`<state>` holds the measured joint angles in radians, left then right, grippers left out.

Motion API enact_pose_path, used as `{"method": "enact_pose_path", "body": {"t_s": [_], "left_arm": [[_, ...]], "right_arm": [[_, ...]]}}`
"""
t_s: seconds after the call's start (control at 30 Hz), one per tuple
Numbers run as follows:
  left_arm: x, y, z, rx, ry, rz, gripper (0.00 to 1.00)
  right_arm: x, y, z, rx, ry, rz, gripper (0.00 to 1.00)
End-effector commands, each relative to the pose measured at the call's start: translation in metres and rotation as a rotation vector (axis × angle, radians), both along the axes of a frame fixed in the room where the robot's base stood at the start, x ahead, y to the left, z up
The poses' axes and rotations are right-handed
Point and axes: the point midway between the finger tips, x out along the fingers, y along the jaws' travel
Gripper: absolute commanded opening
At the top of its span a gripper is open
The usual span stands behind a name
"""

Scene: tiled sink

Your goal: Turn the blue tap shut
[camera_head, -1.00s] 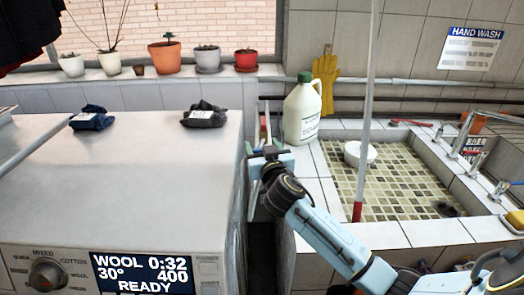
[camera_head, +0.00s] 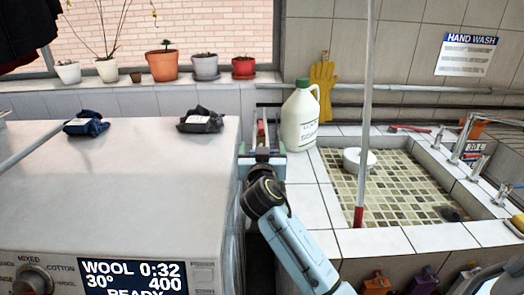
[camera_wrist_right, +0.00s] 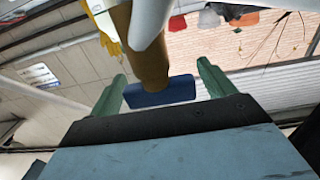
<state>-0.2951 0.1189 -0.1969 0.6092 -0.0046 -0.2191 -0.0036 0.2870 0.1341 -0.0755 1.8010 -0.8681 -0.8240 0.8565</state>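The blue tap (camera_wrist_right: 160,91) shows in the right wrist view as a flat blue handle on a brass-coloured body. My right gripper (camera_wrist_right: 160,88) has its two green fingers apart, one on each side of the handle. Gaps show between the handle and both fingers, so it looks open and not gripping; how far the handle lies beyond the tips is hard to tell. In the head view my right gripper (camera_head: 262,152) is in the gap between the washing machine and the sink, and I cannot make out the blue handle there. My left gripper is not in view.
The washing machine (camera_head: 150,190) stands left of my right arm, with dark cloths on top. A white jug (camera_head: 300,120) stands close right of the gripper. The tiled sink (camera_head: 415,235), a red-and-white pole (camera_head: 359,215) and metal faucets (camera_head: 478,166) are farther right.

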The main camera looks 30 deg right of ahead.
Motion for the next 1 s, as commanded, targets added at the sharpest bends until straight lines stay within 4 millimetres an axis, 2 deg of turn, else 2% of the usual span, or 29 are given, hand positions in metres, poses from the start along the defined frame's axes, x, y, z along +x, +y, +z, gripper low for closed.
{"method": "enact_pose_path", "body": {"t_s": [0.17, 0.37, 0.47, 0.8, 1.0], "left_arm": [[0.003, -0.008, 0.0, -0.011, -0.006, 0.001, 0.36], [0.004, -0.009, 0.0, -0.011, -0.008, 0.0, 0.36], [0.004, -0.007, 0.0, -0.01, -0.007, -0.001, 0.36], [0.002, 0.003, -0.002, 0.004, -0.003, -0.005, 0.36], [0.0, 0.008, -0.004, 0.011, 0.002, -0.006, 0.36]], "right_arm": [[0.0, 0.0, -0.001, 0.0, 0.001, 0.001, 0.82], [-0.007, 0.005, -0.002, 0.0, 0.002, 0.003, 0.82], [-0.019, 0.013, -0.002, 0.002, 0.002, 0.003, 0.82], [-0.083, 0.053, -0.002, 0.005, 0.002, 0.002, 0.82], [-0.106, 0.068, -0.002, 0.003, 0.003, 0.001, 0.82]]}}
